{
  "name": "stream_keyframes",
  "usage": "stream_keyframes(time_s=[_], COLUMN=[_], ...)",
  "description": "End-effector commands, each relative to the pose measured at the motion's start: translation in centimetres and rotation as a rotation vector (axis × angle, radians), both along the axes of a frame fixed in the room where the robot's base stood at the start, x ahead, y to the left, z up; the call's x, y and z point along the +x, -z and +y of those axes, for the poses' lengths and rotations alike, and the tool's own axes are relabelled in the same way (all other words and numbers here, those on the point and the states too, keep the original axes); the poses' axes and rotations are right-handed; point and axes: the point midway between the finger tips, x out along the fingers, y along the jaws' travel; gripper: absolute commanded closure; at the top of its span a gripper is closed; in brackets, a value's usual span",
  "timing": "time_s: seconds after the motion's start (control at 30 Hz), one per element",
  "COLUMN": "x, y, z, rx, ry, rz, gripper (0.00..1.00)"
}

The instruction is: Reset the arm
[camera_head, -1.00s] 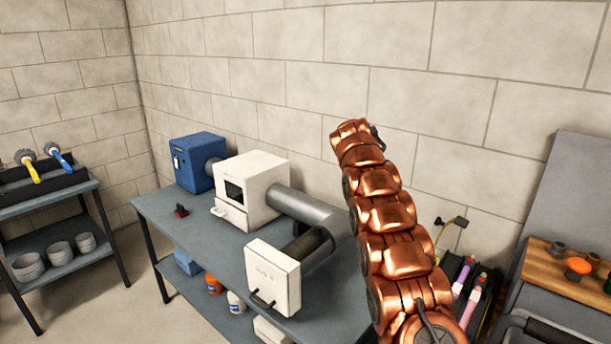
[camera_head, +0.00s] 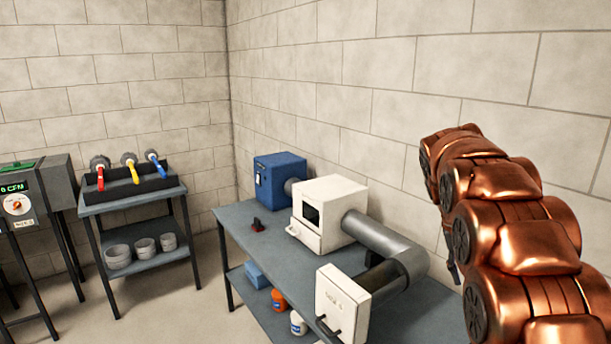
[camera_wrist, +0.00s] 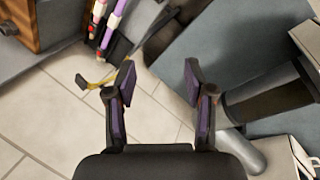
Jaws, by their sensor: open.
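My copper-coloured arm rises on the right of the head view, bent at its top, with its end turned away. My gripper (camera_wrist: 158,82) shows in the wrist view with its two dark, purple-padded fingers apart and nothing between them. Tiled floor and part of a grey surface lie beyond the fingers. The gripper is not clearly visible in the head view.
A grey bench (camera_head: 238,217) carries a blue box (camera_head: 276,180), a white unit (camera_head: 328,212) and a bent grey duct (camera_head: 385,240) with a white end box (camera_head: 342,302). A rack of coloured-handled brushes (camera_head: 131,168) stands left. Open floor (camera_head: 170,305) lies between.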

Motion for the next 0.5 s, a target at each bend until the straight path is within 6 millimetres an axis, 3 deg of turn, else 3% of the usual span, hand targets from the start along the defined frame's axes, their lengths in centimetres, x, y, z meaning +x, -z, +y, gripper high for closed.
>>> stream_keyframes(time_s=[0.5], x=[-12.1], y=[0.6], z=[6.6], rx=[0.140], ry=[-0.088], rz=[0.042], gripper=[0.47])
